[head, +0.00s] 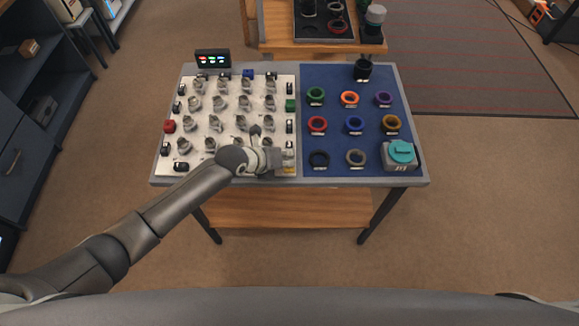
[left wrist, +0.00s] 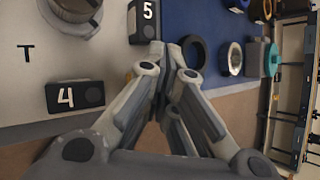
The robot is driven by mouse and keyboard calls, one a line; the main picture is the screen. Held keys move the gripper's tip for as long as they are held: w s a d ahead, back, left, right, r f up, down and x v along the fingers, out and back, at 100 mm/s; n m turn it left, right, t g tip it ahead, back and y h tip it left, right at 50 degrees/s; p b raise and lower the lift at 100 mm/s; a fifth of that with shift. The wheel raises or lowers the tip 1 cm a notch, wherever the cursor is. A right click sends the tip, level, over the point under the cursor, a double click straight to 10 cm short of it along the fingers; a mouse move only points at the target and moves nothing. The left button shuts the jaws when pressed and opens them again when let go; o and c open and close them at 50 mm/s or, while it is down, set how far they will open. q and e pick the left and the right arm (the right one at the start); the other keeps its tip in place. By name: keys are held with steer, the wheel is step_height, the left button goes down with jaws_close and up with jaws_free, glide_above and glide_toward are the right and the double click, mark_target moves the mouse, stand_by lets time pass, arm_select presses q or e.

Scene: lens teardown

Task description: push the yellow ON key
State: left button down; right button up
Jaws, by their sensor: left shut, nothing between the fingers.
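My left gripper (head: 281,158) is shut and empty, over the front right corner of the white board (head: 225,172). A small yellowish patch (head: 289,168) shows at that corner, right by my fingertips; it may be the yellow ON key, but it is too small and covered to be sure. In the left wrist view my shut fingers (left wrist: 166,62) point at the board's edge, between the black block marked 5 (left wrist: 146,20) and the blue mat. No yellow key shows there; the fingers may hide it. I cannot tell whether they touch anything. My right gripper is not in view.
The white board carries rows of grey knobs, a red block (head: 170,126) and a green block (head: 291,105). The blue mat (head: 335,127) holds coloured rings and a teal-topped device (head: 401,153). A small display (head: 212,59) stands at the back left.

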arm_select(q)
steer(key=shift+f+b, duration=0.35)
steer(key=shift+f, duration=0.05)
steer(key=shift+r, duration=0.45)
steer(key=shift+r+p, duration=0.1)
steer(key=shift+p, duration=0.2)
steer(key=shift+r+p, duration=2.05)
steer(key=shift+r, duration=0.9)
